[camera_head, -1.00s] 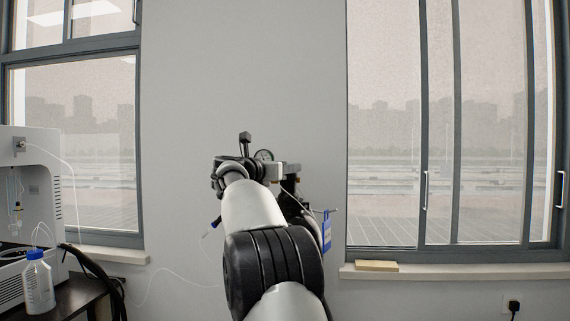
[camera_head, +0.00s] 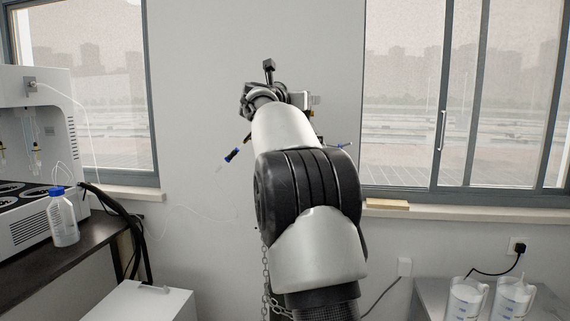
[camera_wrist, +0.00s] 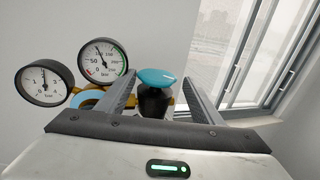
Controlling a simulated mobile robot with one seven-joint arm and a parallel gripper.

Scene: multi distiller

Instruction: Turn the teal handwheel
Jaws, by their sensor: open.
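The teal handwheel (camera_wrist: 157,77) shows in the wrist view as a flat, rounded knob on a dark stem, with brass fittings beside it. My gripper (camera_wrist: 160,74) is open, one finger on each side of the handwheel. There appear to be gaps on both sides, and I cannot tell whether either finger touches it. In the head view my arm hides the handwheel, and the fingers are not clear there.
Two round dials, an upper gauge (camera_wrist: 103,60) and a lower gauge (camera_wrist: 44,82), sit left of the handwheel. A pale blue ring (camera_wrist: 86,99) lies close to the left finger. A window (camera_wrist: 235,50) is at right. A blue-capped bottle (camera_head: 63,222) stands far left.

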